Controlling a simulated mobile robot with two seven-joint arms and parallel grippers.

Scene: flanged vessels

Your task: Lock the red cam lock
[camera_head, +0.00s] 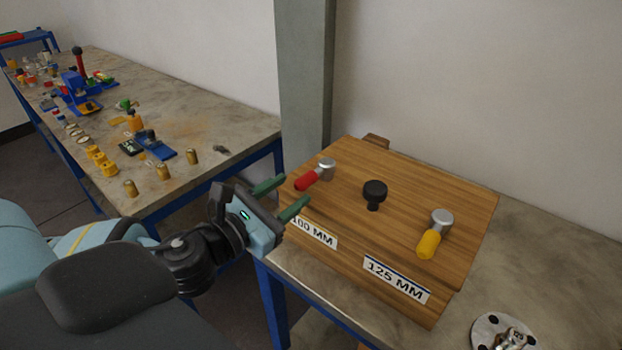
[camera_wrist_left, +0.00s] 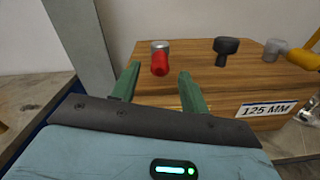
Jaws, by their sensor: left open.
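The red cam lock (camera_head: 307,180) has a red handle on a silver round head and sits on the far left of a wooden board (camera_head: 400,200). Its handle points toward the front left. My left gripper (camera_head: 281,196) is open, its two green fingers just short of the red handle. In the left wrist view the red cam lock (camera_wrist_left: 160,62) shows between and beyond the fingertips of the left gripper (camera_wrist_left: 158,82), with nothing held. My right gripper is not in view.
On the board are a black knob (camera_head: 374,194) and a yellow-handled cam lock (camera_head: 430,240). Labels read 100 MM and 125 MM. A grey post (camera_head: 306,80) stands behind the board. A cluttered bench (camera_head: 200,120) is at left. A metal flange (camera_head: 498,332) lies front right.

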